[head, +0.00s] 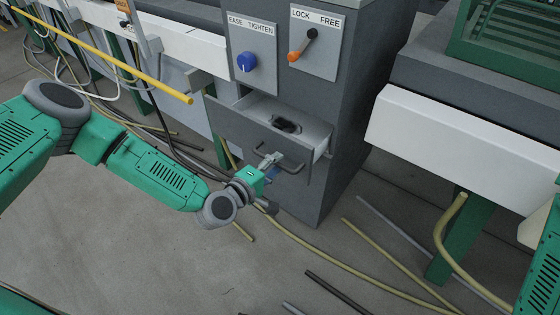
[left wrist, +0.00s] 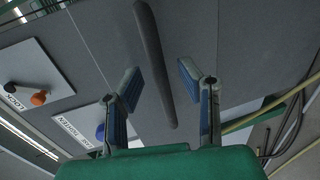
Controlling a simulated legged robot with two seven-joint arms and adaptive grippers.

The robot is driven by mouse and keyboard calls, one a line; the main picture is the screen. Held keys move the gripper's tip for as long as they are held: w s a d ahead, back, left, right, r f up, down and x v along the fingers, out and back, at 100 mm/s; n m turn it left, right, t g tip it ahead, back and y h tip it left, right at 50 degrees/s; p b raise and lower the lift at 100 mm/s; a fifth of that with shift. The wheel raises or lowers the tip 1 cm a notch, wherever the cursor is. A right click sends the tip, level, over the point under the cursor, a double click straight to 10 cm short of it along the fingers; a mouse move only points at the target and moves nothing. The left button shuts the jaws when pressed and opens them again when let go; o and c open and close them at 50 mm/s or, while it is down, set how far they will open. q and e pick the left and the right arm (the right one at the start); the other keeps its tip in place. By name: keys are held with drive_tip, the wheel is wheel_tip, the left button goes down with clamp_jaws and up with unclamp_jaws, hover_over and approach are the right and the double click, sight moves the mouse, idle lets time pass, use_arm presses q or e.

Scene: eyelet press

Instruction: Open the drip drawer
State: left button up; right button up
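The drip drawer (head: 238,127) sticks out of the grey press cabinet, partly open, with its light inner walls and a dark item inside in view. A dark bar handle (head: 296,168) is on its front. In the left wrist view the handle (left wrist: 155,60) runs as a dark bar between the two spread fingers of my left gripper (left wrist: 160,73). Gaps show beside the bar, so the fingers are open and do not clamp it. My right gripper is not in view.
Above the drawer are a blue knob (head: 246,61) on an EASE/TIGHTEN plate and an orange-tipped lever (head: 301,46) on a LOCK/FREE plate. A white-fronted bench (head: 460,140) stands to the right. Hoses and rods (head: 395,262) lie on the floor. A yellow bar (head: 120,62) juts out upper left.

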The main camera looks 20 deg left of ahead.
use_arm(q)
drive_tip(key=v, duration=0.9)
drive_tip(key=shift+s+a, duration=0.25)
drive_tip(key=shift+s, duration=0.05)
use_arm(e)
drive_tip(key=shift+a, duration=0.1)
use_arm(q)
drive_tip(key=shift+a, duration=0.1)
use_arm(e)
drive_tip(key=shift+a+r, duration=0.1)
use_arm(q)
drive_tip(key=p+x, duration=0.4)
drive_tip(key=x, duration=0.7)
drive_tip(key=shift+w+a+p, duration=0.1)
drive_tip(key=shift+a+p, duration=0.1)
drive_tip(key=shift+p, duration=0.1)
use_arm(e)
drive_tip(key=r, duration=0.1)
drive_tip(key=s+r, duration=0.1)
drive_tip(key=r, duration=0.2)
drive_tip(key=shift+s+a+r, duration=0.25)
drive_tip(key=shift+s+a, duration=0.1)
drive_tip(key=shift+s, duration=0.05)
